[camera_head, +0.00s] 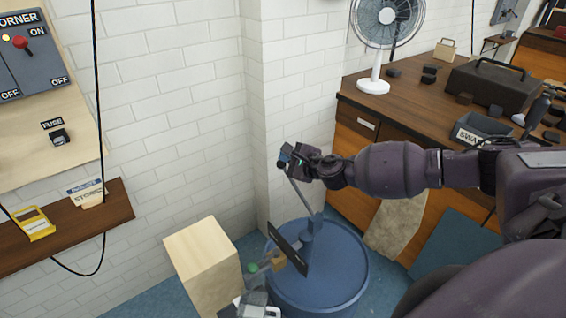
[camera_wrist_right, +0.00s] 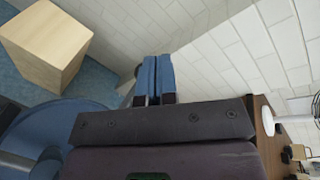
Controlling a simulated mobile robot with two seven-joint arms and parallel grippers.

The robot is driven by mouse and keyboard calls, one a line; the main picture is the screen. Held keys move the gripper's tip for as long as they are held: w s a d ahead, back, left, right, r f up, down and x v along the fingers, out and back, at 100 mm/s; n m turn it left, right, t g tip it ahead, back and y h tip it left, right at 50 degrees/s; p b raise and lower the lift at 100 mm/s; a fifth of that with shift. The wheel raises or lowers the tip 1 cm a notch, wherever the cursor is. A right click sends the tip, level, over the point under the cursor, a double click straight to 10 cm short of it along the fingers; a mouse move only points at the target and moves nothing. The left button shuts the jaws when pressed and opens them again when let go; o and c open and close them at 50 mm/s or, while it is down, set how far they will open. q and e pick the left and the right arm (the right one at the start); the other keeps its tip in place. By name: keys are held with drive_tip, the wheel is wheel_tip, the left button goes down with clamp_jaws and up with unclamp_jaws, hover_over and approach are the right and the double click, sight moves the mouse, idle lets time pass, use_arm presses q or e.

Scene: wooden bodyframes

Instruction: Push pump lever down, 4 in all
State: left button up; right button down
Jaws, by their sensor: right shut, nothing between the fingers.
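A blue drum (camera_head: 335,285) stands on the floor with a grey pump (camera_head: 308,238) on its top. The pump's thin grey lever (camera_head: 299,193) slants up and left from the pump. Its upper end reaches just below my right gripper (camera_head: 285,157); I cannot tell whether they touch. My right gripper is shut and empty. In the right wrist view its blue fingers (camera_wrist_right: 152,78) are together, and the drum (camera_wrist_right: 55,125) shows at the lower left. The lever's tip is not clear there.
A pale wooden block (camera_head: 205,265) stands left of the drum. A dark flat panel (camera_head: 288,247) is at the pump's front. A white brick wall (camera_head: 185,120) is behind. A wooden workbench (camera_head: 400,115) with a fan (camera_head: 385,25) is at the right, and a shelf (camera_head: 110,215) at the left.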

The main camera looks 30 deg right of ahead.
drive_tip(key=shift+f, duration=0.1)
idle(0.3)
drive_tip(key=shift+w+f, duration=0.2)
drive_tip(key=shift+f, duration=0.05)
